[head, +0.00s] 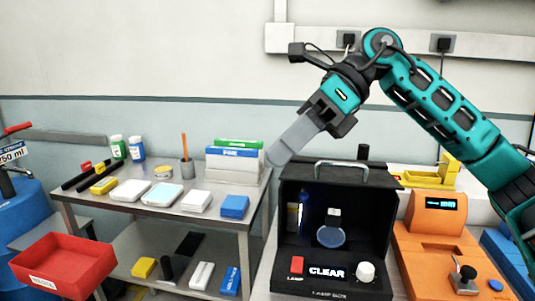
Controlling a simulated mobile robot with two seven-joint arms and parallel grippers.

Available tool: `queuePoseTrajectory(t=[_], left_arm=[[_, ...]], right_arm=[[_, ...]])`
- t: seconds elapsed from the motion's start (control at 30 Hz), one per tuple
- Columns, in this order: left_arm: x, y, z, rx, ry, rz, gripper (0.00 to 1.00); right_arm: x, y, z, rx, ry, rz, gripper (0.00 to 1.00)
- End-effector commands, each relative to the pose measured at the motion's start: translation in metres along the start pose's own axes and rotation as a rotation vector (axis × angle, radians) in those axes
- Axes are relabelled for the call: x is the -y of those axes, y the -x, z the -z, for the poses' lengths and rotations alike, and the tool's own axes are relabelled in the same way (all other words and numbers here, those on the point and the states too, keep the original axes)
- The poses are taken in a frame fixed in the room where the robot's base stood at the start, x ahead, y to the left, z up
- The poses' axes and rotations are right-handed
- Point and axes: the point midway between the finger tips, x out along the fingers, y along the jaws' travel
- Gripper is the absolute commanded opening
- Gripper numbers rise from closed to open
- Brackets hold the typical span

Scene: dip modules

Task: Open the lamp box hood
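The lamp box (383,240) is black and stands on the bench at centre right. Its front shows an open, dark inside with a round, bluish glass vessel (331,236) in it. A grey bar handle (355,164) sits at the top front edge of the black hood (368,178). The front panel has a red lamp button, a lit "CLEAR" display (326,272) and a white knob (366,271). My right gripper (279,156) is above and left of the box, apart from the handle. Its grey fingers overlap edge-on, so their gap is hidden. My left gripper is out of view.
An orange device (436,216) stands close right of the box. A steel table (200,216) on the left holds a white file box (234,165), bottles and small boxes. A red bin (65,262) is at front left. Open air lies above the hood.

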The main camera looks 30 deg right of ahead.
Motion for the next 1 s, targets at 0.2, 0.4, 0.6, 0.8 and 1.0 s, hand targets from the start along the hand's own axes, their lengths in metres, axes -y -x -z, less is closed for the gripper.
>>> queuePoseTrajectory(t=[0.2, 0.4, 0.6, 0.8, 1.0], left_arm=[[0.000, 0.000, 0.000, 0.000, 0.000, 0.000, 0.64], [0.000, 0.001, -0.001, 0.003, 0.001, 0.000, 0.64], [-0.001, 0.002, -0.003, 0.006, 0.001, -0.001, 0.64], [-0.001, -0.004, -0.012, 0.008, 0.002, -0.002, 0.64], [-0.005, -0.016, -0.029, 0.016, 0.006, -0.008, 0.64]], right_arm=[[-0.005, -0.014, -0.009, 0.056, -0.005, -0.049, 0.38], [-0.005, -0.016, -0.011, 0.067, -0.007, -0.058, 0.38], [-0.006, -0.017, -0.011, 0.067, -0.009, -0.060, 0.33], [-0.030, -0.052, -0.004, 0.077, -0.170, -0.300, 0.14], [-0.086, -0.086, 0.006, 0.012, -0.643, -0.943, 0.00]])
